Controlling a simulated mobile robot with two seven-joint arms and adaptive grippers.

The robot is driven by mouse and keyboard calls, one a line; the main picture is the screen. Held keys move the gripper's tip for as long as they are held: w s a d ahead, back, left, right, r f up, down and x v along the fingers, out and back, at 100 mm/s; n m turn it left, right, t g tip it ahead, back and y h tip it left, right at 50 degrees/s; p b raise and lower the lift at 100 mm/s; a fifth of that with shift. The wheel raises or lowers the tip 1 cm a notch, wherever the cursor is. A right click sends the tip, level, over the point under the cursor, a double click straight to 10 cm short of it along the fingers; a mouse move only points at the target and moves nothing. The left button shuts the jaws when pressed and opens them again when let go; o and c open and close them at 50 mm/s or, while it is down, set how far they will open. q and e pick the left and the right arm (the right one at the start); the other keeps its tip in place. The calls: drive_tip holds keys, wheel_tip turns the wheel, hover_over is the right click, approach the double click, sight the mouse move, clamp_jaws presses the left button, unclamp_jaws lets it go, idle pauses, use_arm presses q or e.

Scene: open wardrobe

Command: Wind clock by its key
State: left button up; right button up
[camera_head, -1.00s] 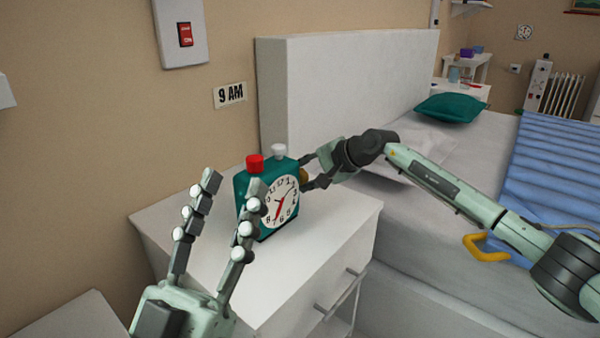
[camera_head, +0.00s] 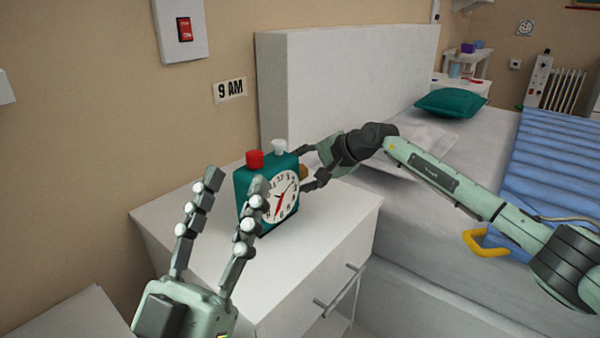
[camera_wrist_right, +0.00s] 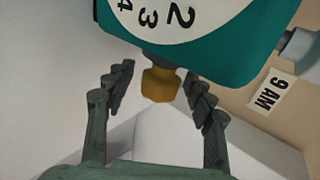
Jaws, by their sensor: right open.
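The teal clock (camera_head: 243,190) stands upright on the white nightstand, with a red button and a white button on top and its white dial facing front right. Its brass key (camera_wrist_right: 160,84) sticks out of the clock's side and shows between the fingers in the right wrist view. My right gripper (camera_head: 312,168) is open at the clock's right side, its fingers on either side of the key with gaps and not closed on it. My left gripper (camera_head: 236,182) is open and empty in front of the clock, partly hiding its front left; I cannot tell whether it touches.
The nightstand (camera_head: 310,260) has free top around the clock and a drawer handle in front. A bed (camera_head: 350,70) with a white headboard stands behind right. A "9 AM" sign (camera_head: 230,90) and a red switch (camera_head: 184,30) are on the wall.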

drive_tip(key=v, duration=1.2)
use_arm(q)
drive_tip(key=shift+o, duration=0.3)
use_arm(e)
drive_tip(key=shift+a, duration=0.1)
